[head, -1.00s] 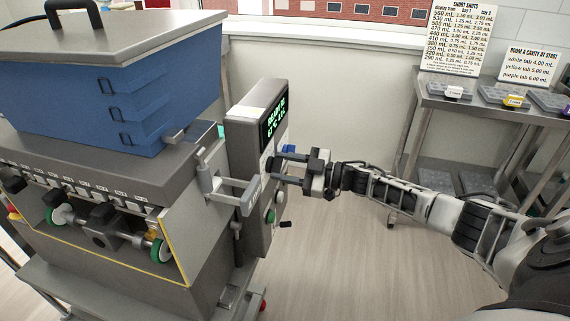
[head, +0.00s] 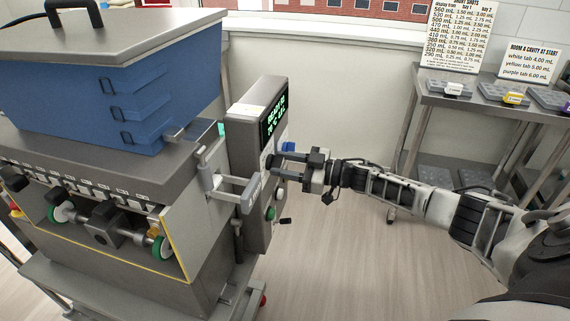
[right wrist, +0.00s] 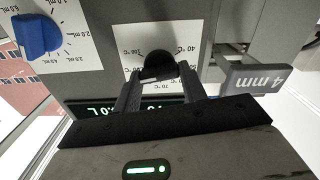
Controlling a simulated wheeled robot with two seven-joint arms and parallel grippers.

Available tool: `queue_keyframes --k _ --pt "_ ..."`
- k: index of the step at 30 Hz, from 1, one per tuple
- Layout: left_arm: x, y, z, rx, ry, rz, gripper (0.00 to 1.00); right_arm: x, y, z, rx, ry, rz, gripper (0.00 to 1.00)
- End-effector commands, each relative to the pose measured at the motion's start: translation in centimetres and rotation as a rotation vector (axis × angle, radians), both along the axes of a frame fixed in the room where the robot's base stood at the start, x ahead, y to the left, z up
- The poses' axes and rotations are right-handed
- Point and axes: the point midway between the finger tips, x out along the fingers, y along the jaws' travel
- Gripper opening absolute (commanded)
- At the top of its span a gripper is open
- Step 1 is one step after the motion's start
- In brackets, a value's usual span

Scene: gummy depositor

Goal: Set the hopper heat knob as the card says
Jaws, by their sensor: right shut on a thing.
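My right gripper (head: 275,168) reaches the front of the grey control box (head: 246,135) from the right. In the right wrist view its two fingers (right wrist: 158,82) are shut on a black round knob (right wrist: 158,62), the hopper heat knob. The knob sits on a white dial plate (right wrist: 132,45) with °C marks, among them 40, 70 and 100; the fingers hide part of the plate and the pointer is not clear. The green display (head: 275,119) reads READY, with a line that seems to say 70 °C. My left gripper is not in view.
A blue knob (right wrist: 36,35) on a mL scale is beside the heat knob. A bar marked 4 mm (right wrist: 262,80) is close to the fingers. Wall cards (head: 459,36) (head: 528,61) stand above a shelf with trays.

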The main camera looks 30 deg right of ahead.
Motion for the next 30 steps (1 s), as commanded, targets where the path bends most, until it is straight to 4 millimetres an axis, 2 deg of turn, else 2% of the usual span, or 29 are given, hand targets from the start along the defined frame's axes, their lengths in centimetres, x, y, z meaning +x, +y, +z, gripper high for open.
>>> queue_keyframes --k 1,2,4,13,17,20,30 --pt "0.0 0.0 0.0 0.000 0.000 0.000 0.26 0.0 -0.1 -0.1 -0.002 0.002 -0.002 0.19" --pt "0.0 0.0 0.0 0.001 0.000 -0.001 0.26 0.0 -0.1 -0.1 -0.002 0.002 -0.002 0.45" --pt "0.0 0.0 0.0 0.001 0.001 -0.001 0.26 0.0 -0.1 -0.1 -0.003 0.001 -0.002 0.64" --pt "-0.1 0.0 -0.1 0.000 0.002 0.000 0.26 -0.1 -0.1 -0.1 -0.002 0.001 0.000 0.64" --pt "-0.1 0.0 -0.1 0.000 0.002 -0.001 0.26 -0.9 -0.8 -0.2 -0.003 0.001 -0.002 0.64" --pt "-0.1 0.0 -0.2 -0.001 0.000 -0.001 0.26 -2.2 -1.9 -0.3 -0.006 0.004 -0.001 0.64" --pt "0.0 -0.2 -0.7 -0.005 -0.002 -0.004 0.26 -8.4 -7.2 -0.3 -0.007 0.006 -0.001 0.64"
